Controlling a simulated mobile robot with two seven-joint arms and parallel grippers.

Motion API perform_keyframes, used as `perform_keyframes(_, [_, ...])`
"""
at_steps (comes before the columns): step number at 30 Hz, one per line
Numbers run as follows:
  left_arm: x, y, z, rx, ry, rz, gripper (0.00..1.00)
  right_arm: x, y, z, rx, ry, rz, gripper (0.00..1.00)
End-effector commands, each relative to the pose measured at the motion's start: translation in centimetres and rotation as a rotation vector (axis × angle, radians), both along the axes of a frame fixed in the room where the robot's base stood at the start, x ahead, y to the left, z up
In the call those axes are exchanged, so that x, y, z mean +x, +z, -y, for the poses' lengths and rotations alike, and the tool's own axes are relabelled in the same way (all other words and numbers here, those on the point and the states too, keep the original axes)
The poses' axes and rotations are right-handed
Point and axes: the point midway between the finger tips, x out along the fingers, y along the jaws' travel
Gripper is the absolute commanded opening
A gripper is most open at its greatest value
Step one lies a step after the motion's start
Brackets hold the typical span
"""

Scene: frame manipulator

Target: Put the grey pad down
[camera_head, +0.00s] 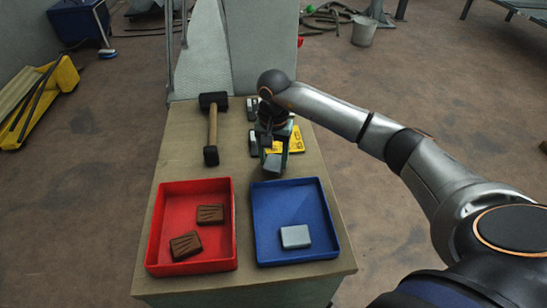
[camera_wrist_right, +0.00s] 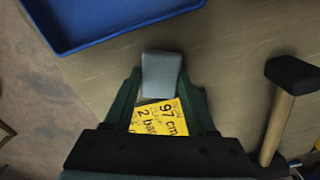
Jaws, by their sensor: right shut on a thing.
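A grey pad (camera_wrist_right: 161,75) is between the two green fingers of my right gripper (camera_wrist_right: 163,85) in the right wrist view. The fingers are shut on it. In the head view the held pad (camera_head: 272,164) hangs below the right gripper (camera_head: 276,150), just behind the back edge of the blue tray (camera_head: 262,236). Another grey pad (camera_head: 295,236) lies flat in the blue tray, in its front part. My left gripper is not in view.
A red tray (camera_head: 165,215) with two brown blocks (camera_head: 187,246) stands left of the blue tray. A mallet (camera_head: 213,130) lies behind the red tray. Yellow cards (camera_head: 297,140) with print and small dark-grey items (camera_head: 252,108) lie around my right gripper. The blue tray's middle is bare.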

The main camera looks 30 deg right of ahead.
Motion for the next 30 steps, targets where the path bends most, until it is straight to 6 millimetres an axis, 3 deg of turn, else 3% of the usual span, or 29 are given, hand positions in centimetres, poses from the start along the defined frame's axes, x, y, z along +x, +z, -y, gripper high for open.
perform_keyframes(12, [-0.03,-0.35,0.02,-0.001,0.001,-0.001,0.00,0.03,-1.03,0.01,0.000,0.000,0.003,0.00])
perform_keyframes(13, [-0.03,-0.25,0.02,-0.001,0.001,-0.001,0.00,0.03,-0.92,0.01,0.000,0.000,0.003,0.59])
perform_keyframes(21, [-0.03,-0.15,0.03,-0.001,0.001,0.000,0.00,0.02,-0.85,0.00,0.001,0.000,0.002,0.86])
perform_keyframes(30, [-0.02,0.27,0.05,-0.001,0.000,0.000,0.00,0.03,-0.42,-0.03,0.001,0.000,0.002,0.86])
